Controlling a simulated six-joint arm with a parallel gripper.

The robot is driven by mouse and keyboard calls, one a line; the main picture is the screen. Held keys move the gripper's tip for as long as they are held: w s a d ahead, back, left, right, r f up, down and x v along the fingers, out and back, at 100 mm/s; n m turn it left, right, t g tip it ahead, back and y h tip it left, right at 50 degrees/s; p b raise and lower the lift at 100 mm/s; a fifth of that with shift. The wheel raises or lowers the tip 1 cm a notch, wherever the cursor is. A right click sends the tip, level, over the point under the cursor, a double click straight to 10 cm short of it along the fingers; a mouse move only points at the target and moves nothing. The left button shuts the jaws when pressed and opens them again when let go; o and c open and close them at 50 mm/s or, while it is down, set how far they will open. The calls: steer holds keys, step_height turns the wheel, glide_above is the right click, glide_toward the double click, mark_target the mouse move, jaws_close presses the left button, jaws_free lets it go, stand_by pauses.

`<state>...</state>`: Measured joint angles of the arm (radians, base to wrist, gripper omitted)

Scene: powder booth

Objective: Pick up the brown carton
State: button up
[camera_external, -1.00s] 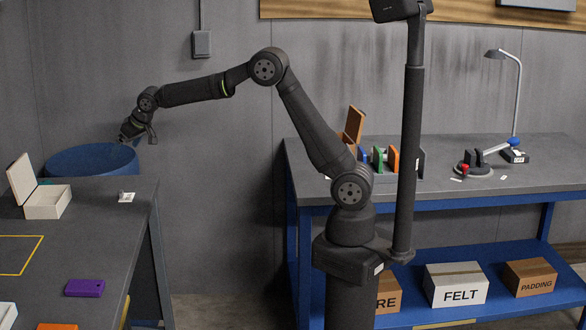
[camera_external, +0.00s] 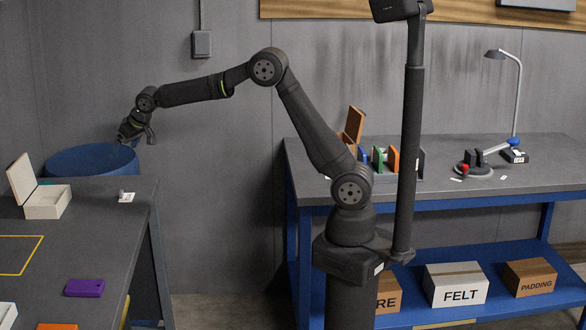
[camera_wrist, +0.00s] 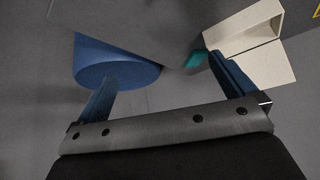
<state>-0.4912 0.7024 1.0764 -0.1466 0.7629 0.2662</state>
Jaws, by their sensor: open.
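Brown cartons sit on the lower shelf of the right bench: one marked PADDING (camera_external: 530,277) at the right, and one (camera_external: 388,293) partly hidden by my column, with only the letters RE showing. An open brown box (camera_external: 351,137) with a raised lid also stands on the right bench top. My gripper (camera_external: 137,138) is far left of all of these, over the blue drum (camera_external: 92,160). In the wrist view my gripper (camera_wrist: 165,68) has its fingers wide apart with nothing held. No brown carton shows there; the blue drum (camera_wrist: 112,62) does.
A white carton marked FELT (camera_external: 457,285) stands between the brown cartons. The right bench top (camera_external: 430,195) holds upright dividers, a fixture and a lamp (camera_external: 517,90). The left table (camera_external: 120,225) holds an open cream box (camera_external: 48,202) and a purple block (camera_external: 85,288).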

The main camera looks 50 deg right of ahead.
steer(key=c, duration=1.5)
steer(key=w+d+f+m+g+h, duration=0.1)
steer(key=w+d+m+h, duration=0.15)
steer(key=d, duration=2.05)
steer(key=w+d+m+h, duration=0.1)
steer(key=d+m, duration=0.2)
steer(key=d, duration=2)
steer(key=shift+c, duration=0.2)
steer(key=s+d+f+m+g+h, duration=0.1)
steer(key=s+d+m, duration=0.1)
steer(key=s+d, duration=0.8)
steer(key=s+d+m, duration=0.2)
steer(key=s+d, duration=0.4)
steer(key=d, duration=0.9)
steer(key=s+d+f+m+g+h, duration=0.1)
steer(key=s+d+m, duration=0.1)
steer(key=s+d, duration=0.8)
steer(key=shift+n+y, duration=0.25)
steer(key=x, duration=0.6)
steer(key=w+d+x, duration=0.1)
steer(key=x, duration=0.5)
steer(key=r+x, duration=0.1)
steer(key=x, duration=0.5)
steer(key=shift+w+d, duration=0.25)
steer(key=shift+d, duration=0.15)
